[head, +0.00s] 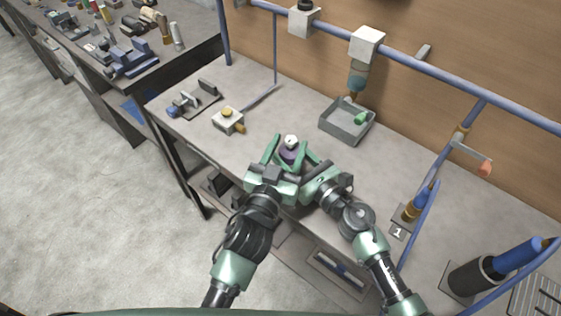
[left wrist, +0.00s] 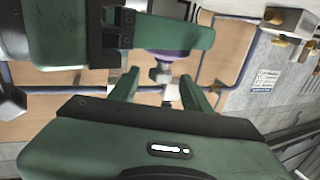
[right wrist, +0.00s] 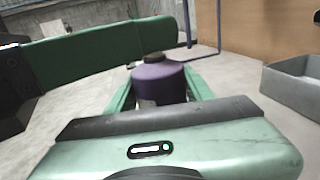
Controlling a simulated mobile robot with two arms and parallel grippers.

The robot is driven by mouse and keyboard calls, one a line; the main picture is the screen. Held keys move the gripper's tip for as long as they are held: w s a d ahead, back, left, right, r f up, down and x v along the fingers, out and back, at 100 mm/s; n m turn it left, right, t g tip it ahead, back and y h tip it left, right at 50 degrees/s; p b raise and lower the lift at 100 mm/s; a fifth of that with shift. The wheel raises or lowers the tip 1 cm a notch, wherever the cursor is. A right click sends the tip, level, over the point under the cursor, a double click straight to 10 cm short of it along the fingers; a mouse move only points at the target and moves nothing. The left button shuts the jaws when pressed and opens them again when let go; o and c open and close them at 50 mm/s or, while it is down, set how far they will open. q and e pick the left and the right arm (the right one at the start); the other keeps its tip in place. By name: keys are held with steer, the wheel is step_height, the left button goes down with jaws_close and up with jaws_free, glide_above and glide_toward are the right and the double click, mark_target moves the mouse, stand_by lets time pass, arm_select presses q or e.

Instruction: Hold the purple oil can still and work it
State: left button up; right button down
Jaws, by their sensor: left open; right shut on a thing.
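The purple oil can (head: 289,154) with a pale top (head: 291,141) stands between my two grippers near the bench's front edge. In the right wrist view the purple can (right wrist: 160,82) sits between the green fingers of my right gripper (head: 305,161), which is shut on its body. My left gripper (head: 286,147) is open, its fingers apart around the can's top. In the left wrist view a metal stem (left wrist: 162,72) below the purple part (left wrist: 168,54) lies between the open fingertips. My grippers hide much of the can's lower body.
A grey tray (head: 346,125) with a green thing in it stands behind, under a hanging dispenser (head: 357,80). A white block with yellow knobs (head: 229,122) is at left. A blue-topped tool (head: 416,207) stands at right. Blue rails frame the bench.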

arm_select(q)
steer(key=v, duration=0.6)
steer(key=shift+s, duration=0.25)
steer(key=shift+r, duration=0.1)
steer(key=d+r+m+g+h, duration=0.3)
steer(key=d+m+h, duration=0.5)
steer(key=h, duration=0.1)
steer(key=w+a+f+m+g+h, duration=0.2)
steer(key=w+a+g, duration=0.1)
steer(key=a+g, duration=0.3)
steer(key=w+a+f+m+g+h, duration=0.15)
steer(key=w+a+g, duration=0.25)
steer(key=a, duration=0.4)
steer(key=x, duration=1.1)
steer(key=shift+s+d+m, duration=0.15)
steer(key=shift+d+m, duration=0.1)
steer(key=shift+m, duration=0.1)
steer(key=shift+r, duration=0.1)
